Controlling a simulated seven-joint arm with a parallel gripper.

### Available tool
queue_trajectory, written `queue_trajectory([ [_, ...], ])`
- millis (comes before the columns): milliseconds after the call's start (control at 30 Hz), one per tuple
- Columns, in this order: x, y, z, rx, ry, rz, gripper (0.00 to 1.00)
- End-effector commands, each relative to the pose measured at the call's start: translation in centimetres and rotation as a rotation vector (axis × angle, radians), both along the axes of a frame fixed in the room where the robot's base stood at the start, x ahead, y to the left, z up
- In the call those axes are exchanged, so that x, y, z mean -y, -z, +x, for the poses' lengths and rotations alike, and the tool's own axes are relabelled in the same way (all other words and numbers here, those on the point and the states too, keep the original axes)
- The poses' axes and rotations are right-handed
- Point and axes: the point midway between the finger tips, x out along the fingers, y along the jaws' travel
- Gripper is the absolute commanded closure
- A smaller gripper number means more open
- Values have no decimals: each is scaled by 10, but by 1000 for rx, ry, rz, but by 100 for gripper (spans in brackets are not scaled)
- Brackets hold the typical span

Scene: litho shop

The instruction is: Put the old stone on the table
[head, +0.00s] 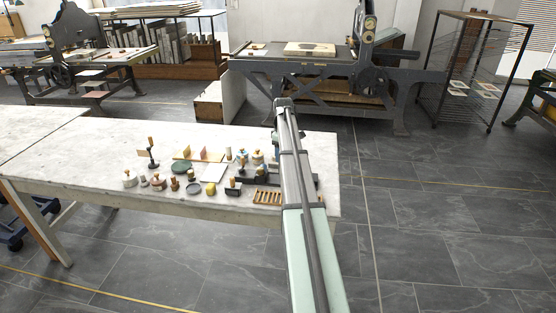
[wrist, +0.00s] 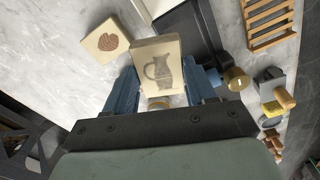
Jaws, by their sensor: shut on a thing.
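A pale cream stone block with a grey jug picture (wrist: 162,66) is between the blue-grey fingers of my gripper (wrist: 165,86), which is shut on it. The stone's lower end lies between the fingers, and I cannot tell whether it touches anything beneath. A second cream stone with a brown round picture (wrist: 107,41) lies on the table (wrist: 50,30), left of the held one and apart from it. The pictures do not settle which is the old stone. In the head view my arm reaches over the right end of the pale table (head: 95,140) and hides both stones.
A dark flat slab (wrist: 190,30) lies beside the held stone. A slatted wooden rack (wrist: 270,22) and several pots and stamps, including a yellow one (wrist: 272,108), crowd nearby. The table's left part is clear. A press (head: 340,75) stands behind.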

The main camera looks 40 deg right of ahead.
Motion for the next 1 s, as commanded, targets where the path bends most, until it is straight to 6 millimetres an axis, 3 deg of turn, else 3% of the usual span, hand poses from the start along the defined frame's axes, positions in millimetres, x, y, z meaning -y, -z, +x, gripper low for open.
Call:
queue_trajectory([
  [500, 76, -7, -12, 5, 611, 10, 72],
  [800, 127, -1, -35, -6, 1021, 17, 72],
  [1000, 145, 2, -45, -10, 1180, 19, 72],
])
